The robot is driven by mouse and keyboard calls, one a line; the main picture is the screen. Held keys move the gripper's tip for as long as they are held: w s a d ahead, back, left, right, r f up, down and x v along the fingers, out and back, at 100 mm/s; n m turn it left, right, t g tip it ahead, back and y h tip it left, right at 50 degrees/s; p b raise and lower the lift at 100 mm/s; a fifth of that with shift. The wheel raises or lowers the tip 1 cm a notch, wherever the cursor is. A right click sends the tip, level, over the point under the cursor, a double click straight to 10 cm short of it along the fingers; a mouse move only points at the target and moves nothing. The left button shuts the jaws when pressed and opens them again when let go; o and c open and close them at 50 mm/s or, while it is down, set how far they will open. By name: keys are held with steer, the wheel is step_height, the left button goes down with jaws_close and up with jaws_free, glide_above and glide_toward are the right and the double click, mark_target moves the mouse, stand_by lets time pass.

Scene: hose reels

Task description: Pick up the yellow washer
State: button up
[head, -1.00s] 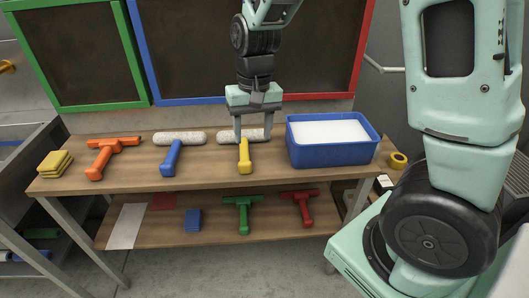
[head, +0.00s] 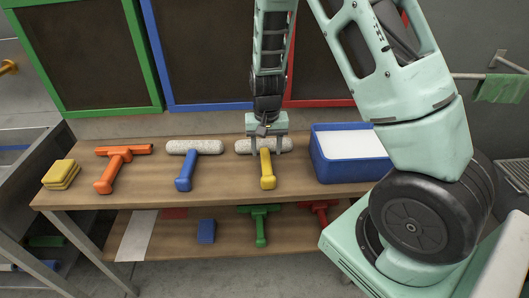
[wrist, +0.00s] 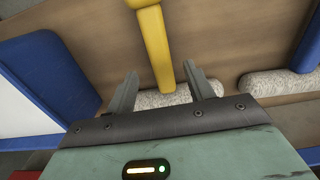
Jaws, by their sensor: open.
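The yellow washer has a yellow handle (head: 267,172) pointing to the front of the table and a fluffy white sleeve (head: 242,146) across its back end. It lies on the wooden table top between the blue-handled washer and the blue tub. My gripper (head: 268,151) is above it, pointing down, with its fingers apart. In the wrist view, my gripper (wrist: 160,72) has one finger on each side of the yellow handle (wrist: 150,35), near the white sleeve (wrist: 170,99). I cannot tell whether the fingers touch it. The sleeve is partly hidden by my gripper.
A blue-handled washer (head: 185,172) lies to the left, then an orange squeegee (head: 112,170) and yellow sponges (head: 61,174). A blue tub (head: 345,170) stands close on the right. Green (head: 260,228) and red squeegees (head: 320,210) lie on the lower shelf.

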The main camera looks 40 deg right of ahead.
mark_target(266, 157)
steer(key=shift+w+d+f+p, duration=0.1)
steer(key=shift+w+f+p, duration=0.1)
steer(key=shift+f, duration=1.1)
steer(key=shift+w+f+p, duration=0.1)
steer(key=shift+f+p, duration=0.05)
steer(key=shift+f, duration=1.15)
steer(key=c, duration=1.1)
